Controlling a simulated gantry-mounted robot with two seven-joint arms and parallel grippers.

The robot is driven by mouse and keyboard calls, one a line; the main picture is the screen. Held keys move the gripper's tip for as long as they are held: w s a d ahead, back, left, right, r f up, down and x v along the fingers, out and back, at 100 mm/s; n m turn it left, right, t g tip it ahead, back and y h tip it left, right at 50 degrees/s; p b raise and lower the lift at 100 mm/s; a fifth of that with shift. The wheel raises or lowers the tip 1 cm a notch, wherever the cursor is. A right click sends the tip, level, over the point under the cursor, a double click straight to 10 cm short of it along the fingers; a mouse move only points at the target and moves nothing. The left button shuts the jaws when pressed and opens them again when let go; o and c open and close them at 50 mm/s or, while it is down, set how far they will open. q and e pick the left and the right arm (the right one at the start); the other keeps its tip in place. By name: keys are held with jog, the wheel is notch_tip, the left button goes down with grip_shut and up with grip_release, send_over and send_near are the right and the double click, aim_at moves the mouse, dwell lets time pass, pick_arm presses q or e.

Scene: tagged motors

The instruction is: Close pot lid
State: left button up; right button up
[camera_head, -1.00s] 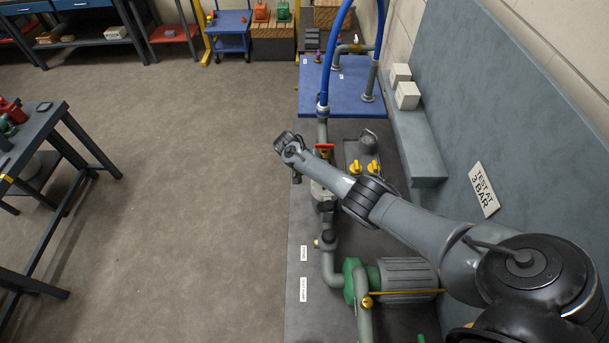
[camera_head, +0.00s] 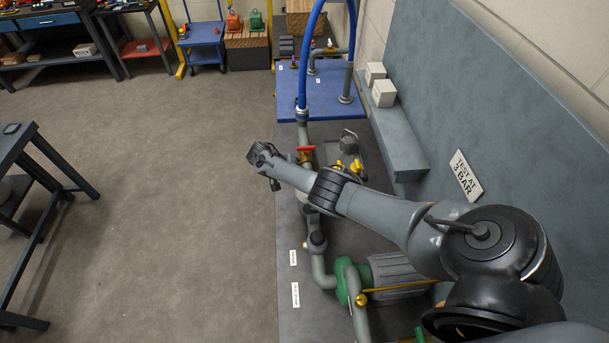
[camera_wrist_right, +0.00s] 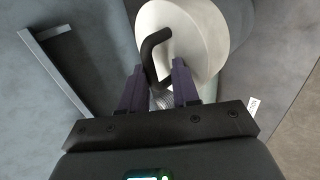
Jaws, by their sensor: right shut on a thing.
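In the right wrist view a pale, round lid-like disc (camera_wrist_right: 178,62) lies beyond my fingers, tilted, with a pale cylindrical body (camera_wrist_right: 226,24) behind its edge. A black bent handle (camera_wrist_right: 156,44) stands out from the disc and runs down between my fingers. My right gripper (camera_wrist_right: 162,92) is shut on this handle, with ribbed metal showing between the fingers. In the head view my right arm reaches over the pipe line, and its gripper (camera_head: 272,180) is small and dark at the pipe's left. The arm covers most of the pale pot (camera_head: 301,196). My left gripper is not in view.
A grey pipe (camera_head: 318,262) with a red valve handle (camera_head: 305,149) runs along the bench. Yellow-knobbed parts (camera_head: 350,166) and a green-ended motor (camera_head: 398,274) stand close to my arm. A grey ledge with boxes (camera_head: 384,93) lies right; open floor lies left.

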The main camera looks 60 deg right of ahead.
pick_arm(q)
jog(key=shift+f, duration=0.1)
pick_arm(e)
jog(key=shift+w+a+f, duration=0.25)
jog(key=shift+a+f, duration=0.2)
jog(key=shift+w+a+r, duration=0.1)
jog(key=shift+w+r, duration=0.15)
jog(key=shift+r, duration=0.1)
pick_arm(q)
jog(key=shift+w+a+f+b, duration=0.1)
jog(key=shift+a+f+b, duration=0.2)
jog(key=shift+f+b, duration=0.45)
pick_arm(e)
jog(key=v, duration=1)
jog(key=shift+s+d+r, duration=0.2)
jog(key=shift+d+r, duration=0.15)
jog(key=shift+r, duration=0.05)
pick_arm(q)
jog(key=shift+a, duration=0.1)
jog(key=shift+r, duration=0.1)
pick_arm(e)
jog(key=shift+f, duration=0.1)
